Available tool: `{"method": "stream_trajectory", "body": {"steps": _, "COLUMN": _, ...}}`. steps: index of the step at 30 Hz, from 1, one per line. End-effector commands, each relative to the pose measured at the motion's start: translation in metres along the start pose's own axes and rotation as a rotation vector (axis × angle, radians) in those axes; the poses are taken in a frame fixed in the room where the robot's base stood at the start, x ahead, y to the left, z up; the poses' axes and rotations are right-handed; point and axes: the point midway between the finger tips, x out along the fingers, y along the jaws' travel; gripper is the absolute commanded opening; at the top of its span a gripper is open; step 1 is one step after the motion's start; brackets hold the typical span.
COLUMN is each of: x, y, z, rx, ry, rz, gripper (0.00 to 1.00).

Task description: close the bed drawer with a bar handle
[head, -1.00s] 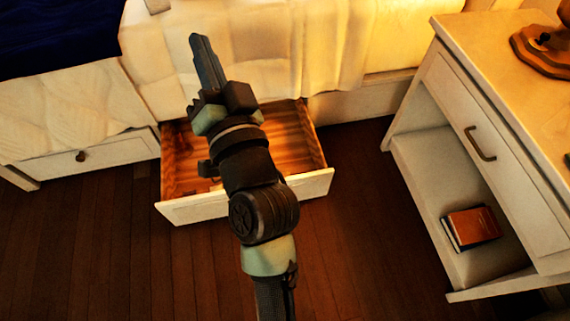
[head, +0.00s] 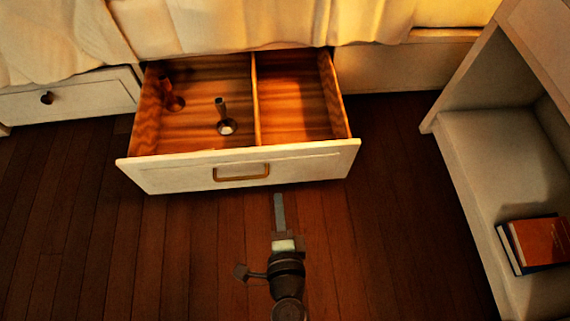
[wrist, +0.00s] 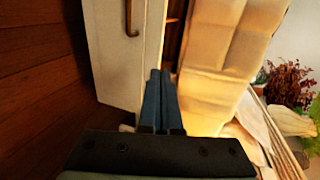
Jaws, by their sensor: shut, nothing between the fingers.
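The bed drawer (head: 310,163) stands pulled out from under the bed, with a white front and a brass bar handle (head: 241,178). Its wooden inside shows a divider (head: 256,100). My gripper (head: 278,198) is shut and empty, just in front of the drawer front, below and right of the handle in the head view. In the wrist view, the closed fingers (wrist: 160,80) point toward the right part of the drawer front (wrist: 118,60), and the handle (wrist: 130,20) shows at the top. I cannot tell whether the fingertips touch the front.
In the drawer's left compartment lie a small metal object (head: 226,125) and a reddish-brown object (head: 173,97). A closed drawer with a round knob (head: 47,98) is at left. A white nightstand (head: 480,150) with books (head: 535,243) stands at right. The wooden floor in front is clear.

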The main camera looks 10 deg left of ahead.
Motion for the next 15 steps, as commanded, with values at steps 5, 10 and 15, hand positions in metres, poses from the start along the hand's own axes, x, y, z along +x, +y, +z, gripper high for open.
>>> {"method": "stream_trajectory", "body": {"steps": 5, "x": 0.003, "y": 0.013, "z": 0.000, "rx": 0.020, "ry": 0.003, "rz": 0.014, "gripper": 0.00}}
{"method": "stream_trajectory", "body": {"steps": 10, "x": 0.023, "y": 0.011, "z": 0.000, "rx": 0.018, "ry": 0.003, "rz": 0.011, "gripper": 0.00}}
{"method": "stream_trajectory", "body": {"steps": 15, "x": 0.054, "y": 0.011, "z": 0.000, "rx": 0.016, "ry": 0.002, "rz": 0.010, "gripper": 0.00}}
